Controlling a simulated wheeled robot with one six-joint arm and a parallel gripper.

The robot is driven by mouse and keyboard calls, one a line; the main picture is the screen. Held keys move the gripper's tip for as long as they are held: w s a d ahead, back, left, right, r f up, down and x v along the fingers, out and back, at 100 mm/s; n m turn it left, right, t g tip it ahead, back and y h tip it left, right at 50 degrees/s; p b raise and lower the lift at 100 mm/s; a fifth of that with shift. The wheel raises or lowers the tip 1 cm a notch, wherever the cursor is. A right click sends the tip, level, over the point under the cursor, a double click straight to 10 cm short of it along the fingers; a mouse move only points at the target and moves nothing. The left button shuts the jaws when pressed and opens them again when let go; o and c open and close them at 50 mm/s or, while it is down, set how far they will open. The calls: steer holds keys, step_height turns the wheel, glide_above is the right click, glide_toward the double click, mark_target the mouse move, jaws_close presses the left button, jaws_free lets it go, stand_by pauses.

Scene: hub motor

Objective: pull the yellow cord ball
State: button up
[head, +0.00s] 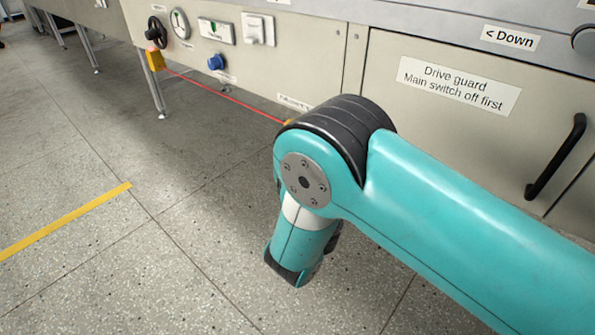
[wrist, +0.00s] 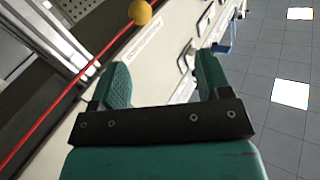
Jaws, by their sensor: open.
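The yellow cord ball (wrist: 140,12) shows at the top of the wrist view, on a red cord (wrist: 75,85). It lies ahead of my gripper (wrist: 162,82) and a little to the left of the gap between the fingers, apart from them. My gripper is open and empty, with two green fingers standing apart. In the head view the red cord (head: 225,95) runs from a yellow block at the left to behind my arm. Only a sliver of yellow (head: 288,121) shows there beside my arm; the fingers are hidden.
A drive guard door with a black handle (head: 556,157) is at the right. The speckled floor (head: 150,265) is open at the left.

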steer(key=shift+b+v, duration=1.2)
steer(key=shift+b, duration=2.5)
steer(key=shift+d, duration=0.1)
